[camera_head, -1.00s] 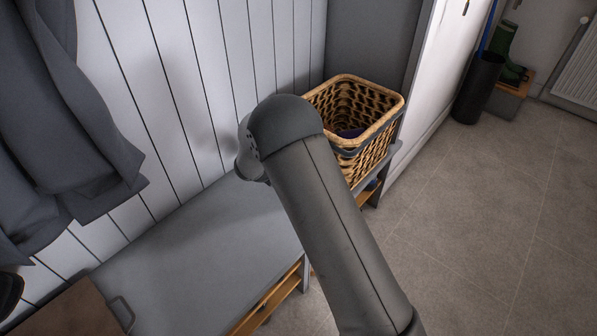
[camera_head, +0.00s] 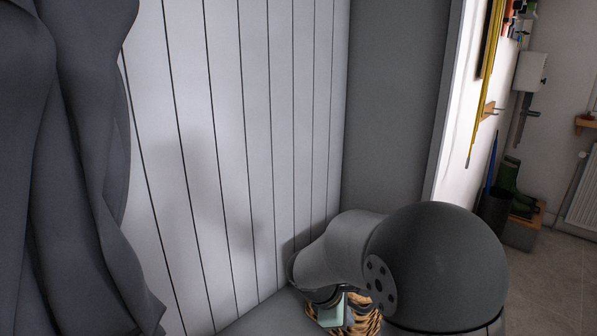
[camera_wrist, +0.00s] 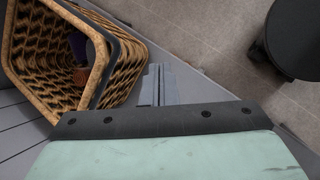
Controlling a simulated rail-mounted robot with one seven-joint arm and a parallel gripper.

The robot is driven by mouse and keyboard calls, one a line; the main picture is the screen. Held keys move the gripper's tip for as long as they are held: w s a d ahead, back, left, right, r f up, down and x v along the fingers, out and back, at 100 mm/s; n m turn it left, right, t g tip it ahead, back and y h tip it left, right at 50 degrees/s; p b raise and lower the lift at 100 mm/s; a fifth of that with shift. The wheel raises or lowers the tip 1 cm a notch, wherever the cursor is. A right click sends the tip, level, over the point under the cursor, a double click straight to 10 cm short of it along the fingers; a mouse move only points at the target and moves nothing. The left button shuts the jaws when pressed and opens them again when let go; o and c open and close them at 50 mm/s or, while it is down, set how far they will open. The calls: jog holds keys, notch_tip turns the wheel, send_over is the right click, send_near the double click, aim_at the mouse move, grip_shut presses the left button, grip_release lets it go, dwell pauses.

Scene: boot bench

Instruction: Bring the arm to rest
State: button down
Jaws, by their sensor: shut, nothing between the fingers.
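My gripper shows in the wrist view (camera_wrist: 158,86), its two grey fingers together and empty. It appears beside the wicker basket (camera_wrist: 22,45), apart from its rim, with grey bench surface and tiled floor beyond. In the head view my bent arm fills the lower right and hides the fingers; only a pale green part of the hand shows below it. The basket shows there only in part (camera_head: 368,318), behind the arm and hand. Something dark purple and something brown lie inside the basket in the wrist view.
The grey bench top (camera_head: 262,318) shows at the bottom, against a white panelled wall (camera_head: 240,130). Grey coats (camera_head: 60,170) hang at the left. A black bin (camera_head: 494,212), green boots (camera_head: 510,180) and a radiator (camera_head: 583,195) stand at the right. Tiled floor there is free.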

jog(key=s+d+r+m+g+y+p, duration=0.1)
jog(key=s+r+m+y+p, duration=0.2)
jog(key=s, duration=0.8)
jog(key=s+d+r+m+g+y+p, duration=0.1)
jog(key=s+d+r+m+y+p, duration=0.1)
jog(key=s+r+m+p, duration=0.5)
jog(key=s+r+m, duration=0.5)
jog(key=r, duration=0.2)
jog(key=shift+y, duration=0.4)
jog(key=shift+s+r, duration=0.1)
